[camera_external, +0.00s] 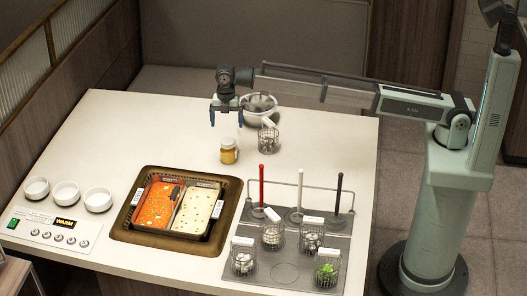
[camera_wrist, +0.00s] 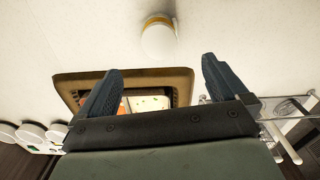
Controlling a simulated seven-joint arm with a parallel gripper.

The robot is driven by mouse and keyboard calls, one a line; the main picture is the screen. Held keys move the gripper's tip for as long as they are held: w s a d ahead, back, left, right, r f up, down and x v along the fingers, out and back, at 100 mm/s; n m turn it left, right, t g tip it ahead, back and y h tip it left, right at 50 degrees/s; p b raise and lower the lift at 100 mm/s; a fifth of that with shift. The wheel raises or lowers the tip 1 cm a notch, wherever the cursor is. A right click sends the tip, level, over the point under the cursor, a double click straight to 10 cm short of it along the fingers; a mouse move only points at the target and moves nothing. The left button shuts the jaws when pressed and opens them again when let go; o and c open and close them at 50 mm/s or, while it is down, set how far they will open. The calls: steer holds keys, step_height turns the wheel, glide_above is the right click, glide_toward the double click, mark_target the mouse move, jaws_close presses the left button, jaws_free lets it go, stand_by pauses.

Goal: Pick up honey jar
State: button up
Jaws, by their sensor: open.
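The honey jar (camera_external: 228,152) is a small jar with amber contents and a pale lid. It stands upright on the white table behind the sunken pan. In the wrist view the jar (camera_wrist: 158,40) shows from above at the top middle, with its pale lid towards me. My gripper (camera_external: 226,117) is above the table, over and slightly behind the jar, pointing down. In the wrist view my gripper's two dark fingers (camera_wrist: 158,82) are spread wide with nothing between them. The jar lies beyond the fingertips, apart from them.
A metal bowl (camera_external: 259,112) and a wire basket (camera_external: 268,140) stand right of the jar. The framed pan (camera_external: 125,218) with orange and white food is in front. A rack with upright handles (camera_external: 298,188) and several wire baskets is at front right. Table left of the jar is clear.

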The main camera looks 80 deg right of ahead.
mark_target(229, 141)
steer(key=f, duration=1.2)
steer(key=shift+d+f, duration=0.1)
steer(key=shift+d, duration=0.1)
steer(key=c, duration=1.3)
